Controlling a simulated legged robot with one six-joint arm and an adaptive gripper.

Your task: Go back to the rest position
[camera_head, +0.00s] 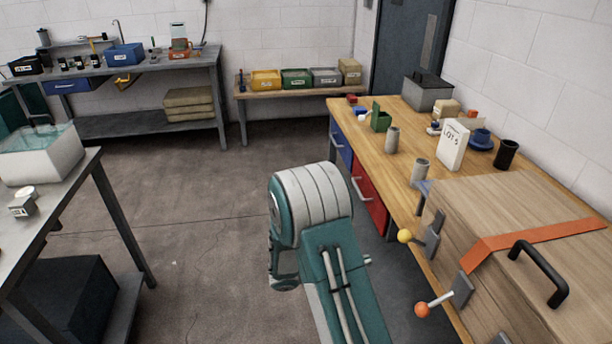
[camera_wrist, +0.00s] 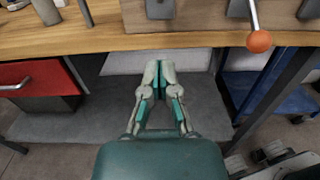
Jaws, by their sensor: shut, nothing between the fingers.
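My gripper (camera_wrist: 159,82) shows in the wrist view with its two teal and grey fingers together and nothing between them. It points toward the front of the wooden workbench (camera_wrist: 95,37), over the lower grey shelf, and appears clear of both. In the head view my arm rises at the lower middle, in front of the workbench (camera_head: 365,107). The gripper itself is hidden there behind or beyond the arm.
A wooden box (camera_head: 540,205) with a black handle stands on the workbench. Levers with a yellow knob (camera_head: 404,236) and an orange knob (camera_head: 422,309) stick out toward my arm. A metal table (camera_head: 85,180) stands at left. The floor between (camera_head: 180,220) is clear.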

